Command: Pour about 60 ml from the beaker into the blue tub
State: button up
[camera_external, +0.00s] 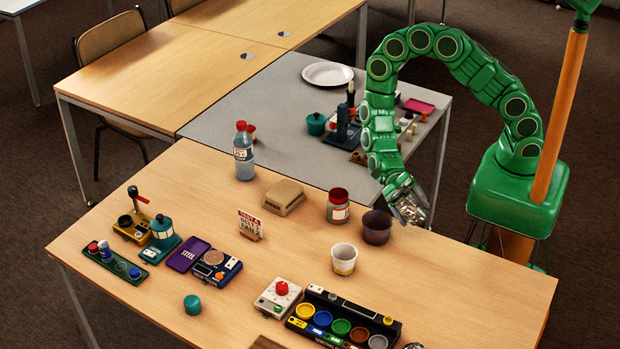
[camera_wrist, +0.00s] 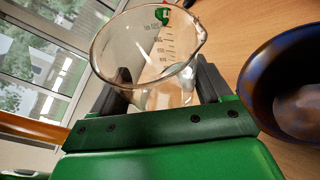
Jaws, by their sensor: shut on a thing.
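The clear glass beaker (camera_wrist: 140,48) is in my gripper, with printed graduations and a spout. In the external view the beaker (camera_external: 412,211) looks tilted at the end of my green arm, near the right edge of the front table. My gripper (camera_wrist: 163,92) is shut on it, a dark finger on each side. I cannot tell the liquid level. The blue tub, dark blue-purple, (camera_external: 377,228) stands on the table just left of the beaker. In the wrist view the tub (camera_wrist: 258,72) is at the right, apart from the beaker; its contents are unclear.
A tan block (camera_external: 283,198), a bottle (camera_external: 243,158) and a small sign (camera_external: 250,226) are farther left. A panel of coloured discs (camera_external: 342,320) lies at the front.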

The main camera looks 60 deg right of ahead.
jog(key=shift+r, duration=0.1)
jog(key=shift+s+n+t, duration=0.15)
jog(key=shift+n+t, duration=0.15)
jog(key=shift+n, duration=0.2)
jog(key=shift+s+d+f+n+t, duration=0.15)
jog(key=shift+s+f+n, duration=0.1)
jog(key=shift+f, duration=0.25)
jog(key=shift+s+d+f+n+t, duration=0.15)
jog(key=shift+s+f+n, duration=0.1)
jog(key=shift+f, duration=0.2)
jog(key=f, duration=0.1)
jog(key=f+n, duration=0.1)
jog(key=s+f+t, duration=0.1)
jog(key=shift+d+f+h, duration=0.15)
jog(key=shift+h, duration=0.15)
jog(key=shift+s+d+f+n+t+b, duration=0.15)
jog(key=shift+s+f+n+t, duration=0.1)
jog(key=shift+f+n, duration=0.2)
jog(key=shift+s+d+f+n+t+b, duration=0.1)
jog(key=shift+s+f+n+t+b, duration=0.1)
jog(key=shift+f+n, duration=0.25)
jog(key=shift+s+d+f+n+t, duration=0.1)
jog(key=shift+s+f+n+t, duration=0.1)
jog(key=shift+s+n+t, duration=0.3)
jog(key=shift+w, duration=0.1)
